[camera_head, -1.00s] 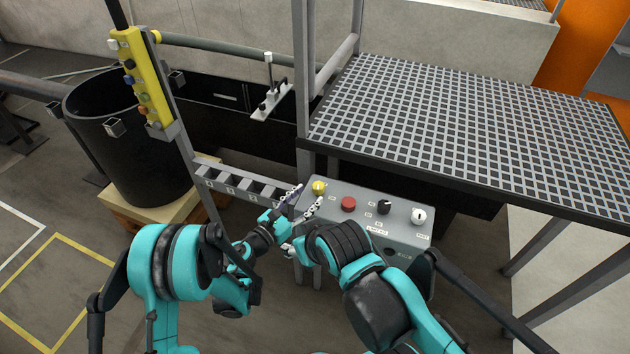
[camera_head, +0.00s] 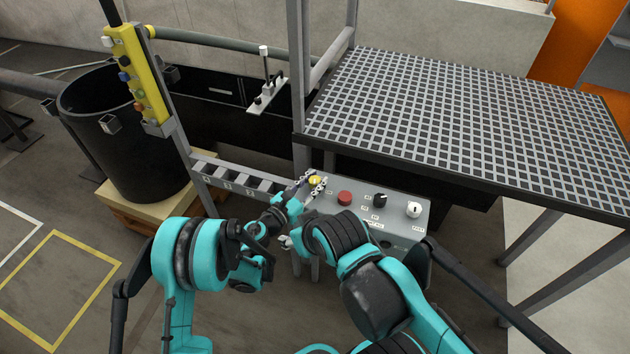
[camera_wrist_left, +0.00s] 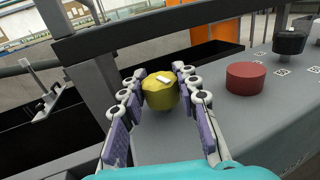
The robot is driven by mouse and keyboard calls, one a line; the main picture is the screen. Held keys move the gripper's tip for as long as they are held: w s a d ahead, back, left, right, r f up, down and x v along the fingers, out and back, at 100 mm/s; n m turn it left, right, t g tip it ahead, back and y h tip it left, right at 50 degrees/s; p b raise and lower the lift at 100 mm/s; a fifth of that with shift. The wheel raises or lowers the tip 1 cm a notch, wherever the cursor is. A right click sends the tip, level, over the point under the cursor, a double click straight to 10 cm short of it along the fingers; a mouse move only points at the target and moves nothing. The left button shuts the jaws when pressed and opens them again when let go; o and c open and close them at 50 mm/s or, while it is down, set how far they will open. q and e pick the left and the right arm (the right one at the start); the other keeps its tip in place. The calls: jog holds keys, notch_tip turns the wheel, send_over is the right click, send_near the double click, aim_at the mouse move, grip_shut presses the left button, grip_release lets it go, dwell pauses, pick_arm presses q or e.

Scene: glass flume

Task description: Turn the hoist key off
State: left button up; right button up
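The grey control box (camera_head: 385,231) carries a yellow knob (camera_head: 315,181), a red button (camera_head: 345,198), a black knob (camera_head: 380,200) and a white knob (camera_head: 414,209). Their labels are too small to read, so I cannot tell which is the hoist key. My left gripper (camera_head: 316,180) is at the yellow knob. In the left wrist view, its fingers (camera_wrist_left: 160,80) lie close against both sides of the yellow knob (camera_wrist_left: 160,94), which has a white mark on top. My right gripper (camera_head: 285,242) is low in front of the box, mostly hidden by its arm.
A grated platform (camera_head: 470,130) stands behind and right of the box. A slotted rail (camera_head: 240,177) runs to its left. A yellow pendant (camera_head: 135,75) hangs on a post before a black tub (camera_head: 125,150). A grey post (camera_head: 298,90) rises behind the box.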

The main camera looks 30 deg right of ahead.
pick_arm(q)
jog(key=shift+w+m+g+h+b, duration=0.1)
jog(key=shift+m+g+h+b, duration=0.4)
jog(key=shift+m+g, duration=1.1)
jog(key=shift+g, duration=0.9)
jog(key=o, duration=1.2)
jog(key=shift+a, duration=0.1)
jog(key=a, duration=0.4)
jog(key=s+a, duration=0.1)
jog(key=a, duration=0.6)
jog(key=shift+s+a, duration=0.25)
jog(key=shift+a, duration=0.1)
